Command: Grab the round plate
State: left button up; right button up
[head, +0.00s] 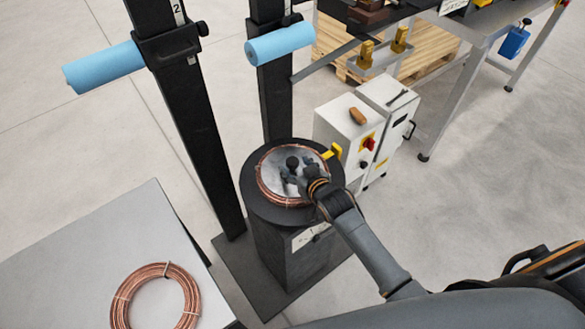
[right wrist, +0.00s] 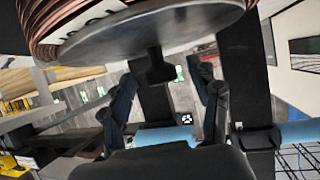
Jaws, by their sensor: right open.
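The round plate (head: 277,181) is a grey metal disc with a black knob (head: 292,162) at its centre. It lies inside a copper coil (head: 268,197) on top of a black round pedestal (head: 250,190). My right gripper (head: 298,177) is over the plate, close to the knob, with its jaws apart. In the right wrist view the plate (right wrist: 160,32) fills the top, and the knob (right wrist: 159,68) shows between the two open fingers (right wrist: 163,78). I cannot tell whether either finger touches the knob. My left gripper is not in view.
A black post (head: 275,100) with a blue roller (head: 279,43) stands behind the pedestal. Another post (head: 185,110) stands to the left. White control boxes (head: 345,130) are at the right. A second copper coil (head: 122,294) lies on a grey table (head: 90,240).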

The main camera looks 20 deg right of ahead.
jog(key=shift+x, duration=1.4)
grip_shut()
